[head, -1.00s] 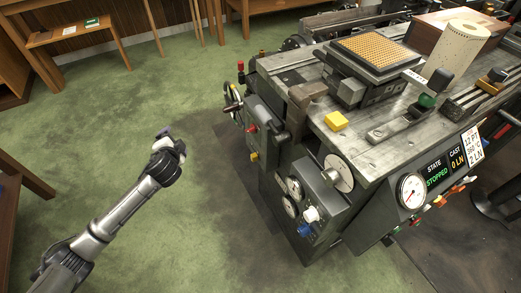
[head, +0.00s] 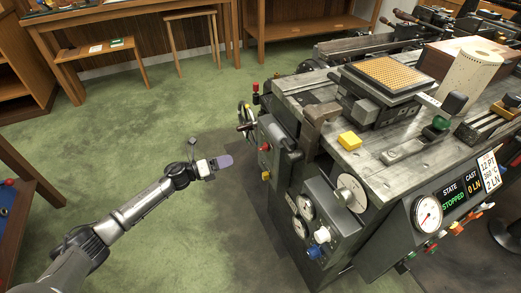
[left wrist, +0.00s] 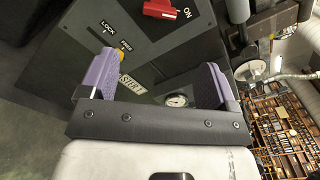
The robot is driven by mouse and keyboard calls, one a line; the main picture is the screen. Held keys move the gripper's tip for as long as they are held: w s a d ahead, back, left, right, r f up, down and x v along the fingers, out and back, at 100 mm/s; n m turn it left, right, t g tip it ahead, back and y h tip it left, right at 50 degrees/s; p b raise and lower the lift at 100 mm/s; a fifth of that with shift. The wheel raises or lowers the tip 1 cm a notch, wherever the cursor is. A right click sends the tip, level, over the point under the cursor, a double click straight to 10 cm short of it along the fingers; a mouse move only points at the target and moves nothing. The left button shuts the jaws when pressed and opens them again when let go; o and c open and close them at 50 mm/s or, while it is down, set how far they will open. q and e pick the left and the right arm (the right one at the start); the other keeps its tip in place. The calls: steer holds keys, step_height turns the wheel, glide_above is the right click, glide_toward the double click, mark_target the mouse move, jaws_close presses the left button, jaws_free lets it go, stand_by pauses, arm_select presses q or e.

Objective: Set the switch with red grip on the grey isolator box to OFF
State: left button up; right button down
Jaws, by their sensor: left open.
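The grey isolator box (head: 277,137) is on the left side of the machine in the head view, with a small red grip (head: 265,147) on its face. In the left wrist view, the dark grey panel (left wrist: 195,48) fills the upper middle. The red grip (left wrist: 160,10) is at the top edge, close to an ON label; no OFF label is visible. My left gripper (head: 224,161) is open and empty, left of the box and apart from it. Its purple fingers (left wrist: 158,78) are spread before the panel, below the red grip. My right gripper is not in view.
A yellow knob (left wrist: 121,52) near LOCK and FREE labels is partly behind a finger. A handwheel (head: 245,118) juts out beside the box. White and blue knobs (head: 319,242) sit on a lower box. Green floor is clear around my left arm.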

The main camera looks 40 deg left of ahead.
mark_target(260, 149)
arm_select(q)
steer(key=b+x, duration=0.4)
steer(key=x, duration=0.8)
steer(key=shift+b+x, duration=0.35)
steer(key=shift+x, duration=0.5)
